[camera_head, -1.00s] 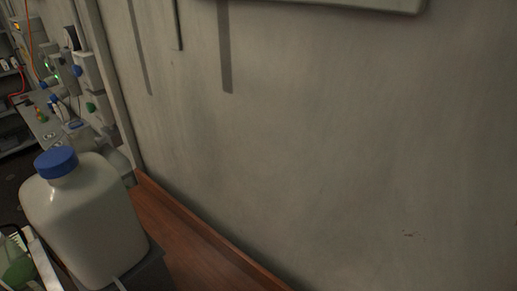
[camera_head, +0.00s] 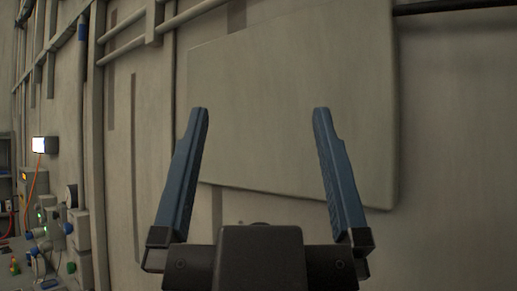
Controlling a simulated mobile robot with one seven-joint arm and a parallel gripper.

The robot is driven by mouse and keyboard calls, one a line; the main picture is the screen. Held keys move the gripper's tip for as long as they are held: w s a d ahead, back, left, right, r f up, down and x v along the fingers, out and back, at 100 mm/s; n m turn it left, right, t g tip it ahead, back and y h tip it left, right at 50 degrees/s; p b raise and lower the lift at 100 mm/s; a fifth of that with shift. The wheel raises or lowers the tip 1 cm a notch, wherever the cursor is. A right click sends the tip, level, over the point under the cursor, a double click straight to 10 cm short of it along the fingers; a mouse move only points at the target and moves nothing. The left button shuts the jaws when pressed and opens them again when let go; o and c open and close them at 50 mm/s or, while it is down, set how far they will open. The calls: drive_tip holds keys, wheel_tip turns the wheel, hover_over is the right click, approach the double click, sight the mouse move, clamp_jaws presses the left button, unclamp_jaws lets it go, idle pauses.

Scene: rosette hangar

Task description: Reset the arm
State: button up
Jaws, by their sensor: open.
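My gripper (camera_head: 262,118) is in the middle of the head view, raised in front of the wall. Its two blue fingers point up and stand wide apart, with nothing between them. The dark gripper body shows at the bottom centre. The rest of my arm is out of the picture.
A pale wall panel (camera_head: 290,60) is behind the gripper. Pipes (camera_head: 125,35) run along the upper left wall, and a dark pipe (camera_head: 450,6) is at top right. Wall equipment (camera_head: 72,235) and a lit lamp (camera_head: 45,144) are at the left.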

wheel_tip(320, 180, down, 6)
drive_tip(key=b, duration=0.5)
drive_tip(key=shift+w+b, duration=0.15)
drive_tip(key=shift+b, duration=0.2)
idle(0.4)
